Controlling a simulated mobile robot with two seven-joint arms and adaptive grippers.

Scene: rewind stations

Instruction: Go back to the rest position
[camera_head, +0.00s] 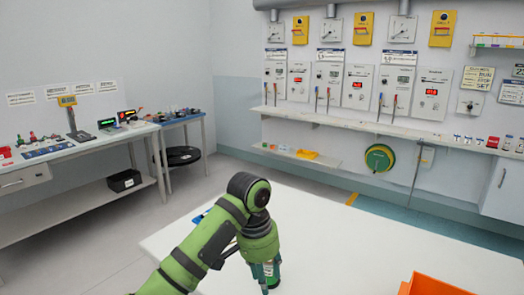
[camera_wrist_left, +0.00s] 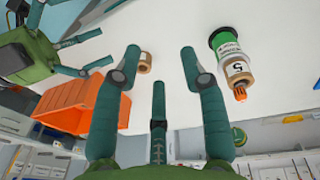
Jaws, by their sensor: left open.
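My left gripper (camera_head: 267,277) points down over the white table (camera_head: 345,235) in the head view. In the left wrist view its fingers (camera_wrist_left: 160,55) are spread apart, with nothing held between them. A small tan roll (camera_wrist_left: 146,63) lies on the table beyond the fingers, close beside one fingertip in the picture. A spool with a green top and a label reading 5 (camera_wrist_left: 232,62) stands to the right of the fingers, apart from them. My right gripper (camera_wrist_left: 88,52) shows at the upper left of the wrist view, its fingers apart and empty. It is not seen in the head view.
An orange crate (camera_head: 432,286) stands at the table's right front; it also shows in the wrist view (camera_wrist_left: 72,103). A side bench (camera_head: 75,148) stands at the left. A shelf (camera_head: 375,127) runs along the gauge wall. The table's middle is clear.

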